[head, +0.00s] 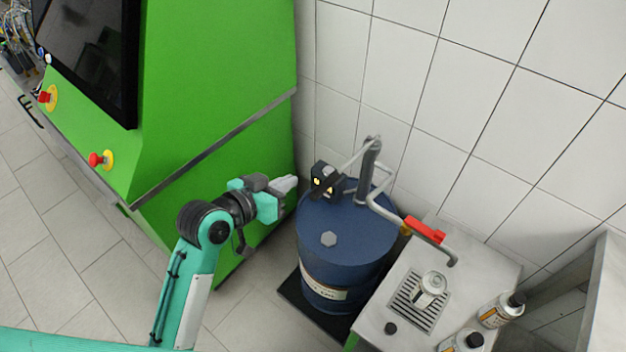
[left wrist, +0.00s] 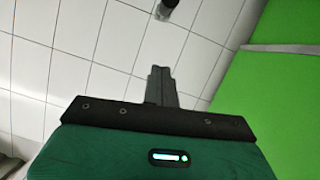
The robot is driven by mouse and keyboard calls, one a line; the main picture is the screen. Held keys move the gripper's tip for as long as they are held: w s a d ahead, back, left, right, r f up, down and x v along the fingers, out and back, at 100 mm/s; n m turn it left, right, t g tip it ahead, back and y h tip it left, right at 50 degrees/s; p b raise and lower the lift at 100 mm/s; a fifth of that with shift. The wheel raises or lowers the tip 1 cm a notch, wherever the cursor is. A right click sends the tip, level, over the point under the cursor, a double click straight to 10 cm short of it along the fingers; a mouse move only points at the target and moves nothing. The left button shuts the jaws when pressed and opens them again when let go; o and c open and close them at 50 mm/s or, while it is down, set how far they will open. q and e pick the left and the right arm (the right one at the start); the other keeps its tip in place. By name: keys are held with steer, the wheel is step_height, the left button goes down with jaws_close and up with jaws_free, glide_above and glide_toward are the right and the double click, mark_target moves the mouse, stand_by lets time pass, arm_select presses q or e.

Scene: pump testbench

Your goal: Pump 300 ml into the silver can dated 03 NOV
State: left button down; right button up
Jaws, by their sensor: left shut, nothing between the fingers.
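My left gripper (head: 288,184) is shut and empty, left of the blue drum (head: 345,240) and apart from it. Its closed fingers also show in the left wrist view (left wrist: 160,86). A grey hand pump (head: 369,165) with a bent lever stands on the drum. A black box with yellow lights (head: 325,182) sits beside the pump. The outlet pipe (head: 385,207) runs right, past a red part (head: 425,229), to a down-turned end. A silver can (head: 431,286) stands on the grate near that end. Its label date is too small to read. My right gripper is not in view.
Two labelled cans with dark tops (head: 498,310) (head: 465,342) stand at the bench's right. A small black cap (head: 390,328) lies left of the grate (head: 410,303). A green cabinet (head: 215,100) stands left. White tiled wall (head: 470,100) closes the back.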

arm_select(q)
steer(key=shift+w, duration=0.1)
steer(key=p, duration=0.3)
glide_above(316, 188)
steer(key=w, duration=0.1)
step_height(316, 188, down, 3)
steer(key=shift+f, duration=0.15)
steer(key=f, duration=0.1)
steer(key=f+p, duration=0.1)
steer(key=shift+s+f, duration=0.3)
steer(key=shift+f, duration=0.1)
steer(key=shift+s+f, duration=0.2)
steer(key=shift+f, duration=0.45)
